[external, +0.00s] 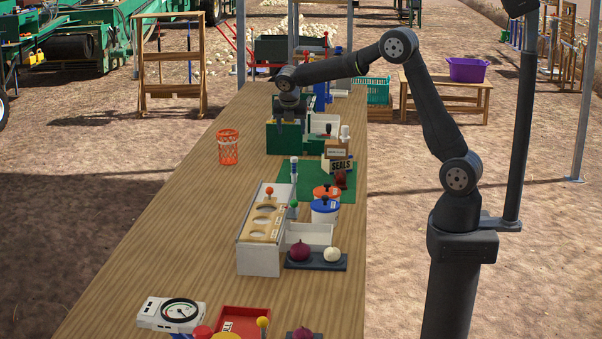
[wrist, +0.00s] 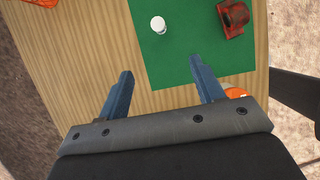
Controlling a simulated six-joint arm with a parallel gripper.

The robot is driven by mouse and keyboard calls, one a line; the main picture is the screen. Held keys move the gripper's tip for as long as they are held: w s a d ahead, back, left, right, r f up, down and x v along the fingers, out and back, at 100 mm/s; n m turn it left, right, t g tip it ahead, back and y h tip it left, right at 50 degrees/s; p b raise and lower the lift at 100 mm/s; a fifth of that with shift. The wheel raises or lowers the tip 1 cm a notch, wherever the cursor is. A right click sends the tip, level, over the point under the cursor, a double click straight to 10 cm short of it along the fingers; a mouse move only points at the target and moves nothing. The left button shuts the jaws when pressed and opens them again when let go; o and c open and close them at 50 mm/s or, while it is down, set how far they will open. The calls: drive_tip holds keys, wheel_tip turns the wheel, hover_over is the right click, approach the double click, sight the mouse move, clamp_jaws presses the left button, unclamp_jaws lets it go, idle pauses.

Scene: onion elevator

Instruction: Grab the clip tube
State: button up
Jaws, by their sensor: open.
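A slim white tube with blue on it (external: 294,172) stands upright at the left part of the green mat (external: 318,178); I take it for the clip tube. In the wrist view a white round top (wrist: 158,25), likely the same tube, shows on the green mat (wrist: 185,68), beyond my fingertips and roughly between their lines. My gripper (wrist: 160,82) is open and empty, with its two blue fingers spread apart. In the external view my gripper (external: 288,112) hangs above the table near the dark green box; its fingertips are hard to make out there.
A dark red object (wrist: 233,17) sits right of the tube. An orange-lidded tub (wrist: 236,92) is partly hidden by my gripper. An orange basket (external: 228,147), SEALS box (external: 340,163) and holed wooden rack (external: 264,222) stand nearby. Bare tabletop lies to the left.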

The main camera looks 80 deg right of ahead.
sight(293, 166)
drive_tip(key=shift+c, duration=0.9)
drive_tip(key=d+f+n, duration=0.2)
drive_tip(key=f, duration=0.2)
drive_tip(key=d+f+n+t, duration=0.1)
drive_tip(key=d+f+n, duration=0.1)
drive_tip(key=f, duration=0.2)
drive_tip(key=d+f+n+t, duration=0.1)
drive_tip(key=d+f, duration=0.2)
drive_tip(key=f, duration=0.2)
drive_tip(key=shift+s+n+y, duration=0.2)
drive_tip(key=shift+n+y, duration=0.2)
drive_tip(key=shift+x, duration=2.6)
drive_tip(key=shift+s+a, duration=0.1)
drive_tip(key=c, duration=1.1)
